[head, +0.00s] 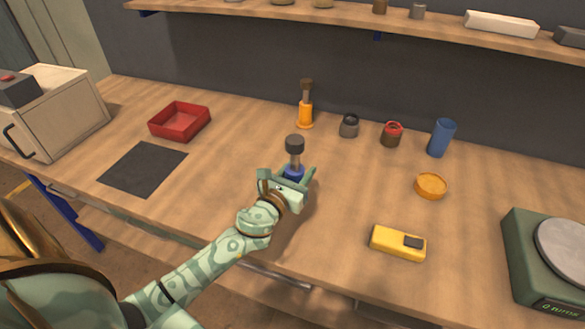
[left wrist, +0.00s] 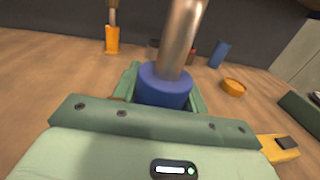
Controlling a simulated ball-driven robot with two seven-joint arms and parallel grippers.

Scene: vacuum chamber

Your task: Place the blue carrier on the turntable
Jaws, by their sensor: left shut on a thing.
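The blue carrier (head: 294,172) has a blue round base, a metal stem and a dark knob on top. It is upright in my left gripper (head: 297,178), which is shut on its blue base near the middle of the bench. The blue base also shows between the fingers in the left wrist view (left wrist: 163,88). I cannot tell how far its underside is from the bench. A green box with a round grey plate (head: 568,245), apparently the turntable, stands at the right edge, partly cut off; its plate is bare where visible. My right gripper is not in view.
An orange carrier (head: 305,114) stands behind, beside a grey jar (head: 349,125), a red-topped jar (head: 392,133) and a blue cylinder (head: 441,138). An orange dish (head: 431,186) and yellow device (head: 398,243) lie toward the turntable. A red tray (head: 180,121) is left.

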